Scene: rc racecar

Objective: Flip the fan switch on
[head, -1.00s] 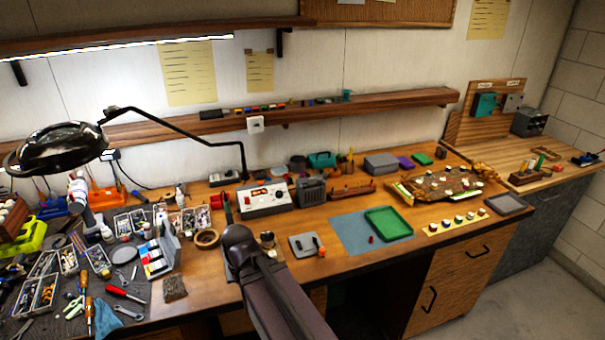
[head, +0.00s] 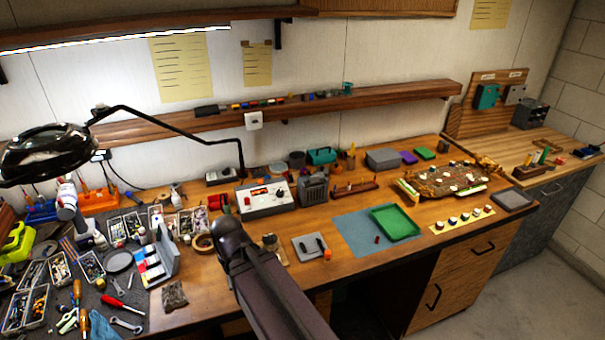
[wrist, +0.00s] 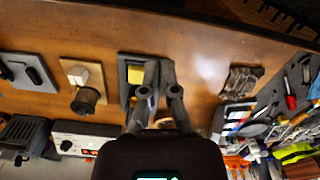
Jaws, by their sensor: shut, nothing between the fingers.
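I cannot tell for certain which object is the fan switch. A white square plate (head: 253,120), like a switch, is on the wall just below the shelf. A grey grilled unit (head: 313,190) stands on the bench beside a white control box (head: 265,197) with a red display and knobs. Both also show at the lower left of the wrist view, the grilled unit (wrist: 25,134) and the control box (wrist: 85,136). My gripper (wrist: 158,68) is shut and empty, over a dark tray (wrist: 133,62) with a yellow piece. In the head view my arm hides the fingers.
A grey pad (head: 303,253) with black pieces lies right of my arm. A wooden block (wrist: 90,68) carries a white piece and dark cylinder. The lamp (head: 45,155) and tool clutter fill the left. A blue mat (head: 360,233) with a green tray (head: 395,222) lies right.

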